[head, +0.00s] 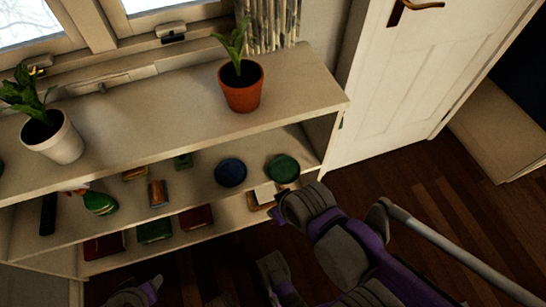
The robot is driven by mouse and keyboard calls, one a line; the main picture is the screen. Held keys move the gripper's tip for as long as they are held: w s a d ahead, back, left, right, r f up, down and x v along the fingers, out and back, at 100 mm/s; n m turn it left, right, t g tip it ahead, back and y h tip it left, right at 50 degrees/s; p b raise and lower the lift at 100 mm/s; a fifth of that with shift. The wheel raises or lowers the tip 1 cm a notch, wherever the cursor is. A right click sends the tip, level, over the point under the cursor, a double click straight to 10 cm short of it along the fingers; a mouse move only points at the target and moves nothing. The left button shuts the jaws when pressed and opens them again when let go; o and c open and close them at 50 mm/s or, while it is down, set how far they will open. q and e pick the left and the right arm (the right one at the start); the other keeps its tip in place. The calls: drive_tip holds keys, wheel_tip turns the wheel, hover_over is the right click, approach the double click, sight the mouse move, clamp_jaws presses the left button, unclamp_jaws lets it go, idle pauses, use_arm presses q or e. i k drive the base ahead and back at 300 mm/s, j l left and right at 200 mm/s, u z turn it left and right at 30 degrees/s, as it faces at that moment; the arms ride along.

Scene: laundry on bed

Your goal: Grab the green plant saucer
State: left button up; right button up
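The green plant saucer (282,168) is a round dish on the middle shelf, near its right end, beside a blue saucer (230,172). Purple and grey parts of my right arm reach up from the lower right to just in front of the shelf, below the green saucer. I cannot make out the fingers of my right gripper clearly, but nothing touches the saucer. A purple and grey end of my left arm shows at the bottom left edge, partly cut off and dark. Its gripper's opening is not clear.
The shelf unit (185,107) stands under the window, with a terracotta pot (241,88) and a white pot (53,138) on top. A green-and-red item (100,202), a small can (158,193) and several boxes occupy the lower shelves. A white door (415,80) is at right; dark floor lies before it.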

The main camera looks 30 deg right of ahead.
sight(282, 169)
drive_tip(key=i+z, duration=0.1)
drive_tip(key=z, duration=0.25)
drive_tip(key=i+z, duration=0.1)
drive_tip(key=z, duration=0.25)
drive_tip(key=i+j+z, duration=0.1)
drive_tip(key=z, duration=0.85)
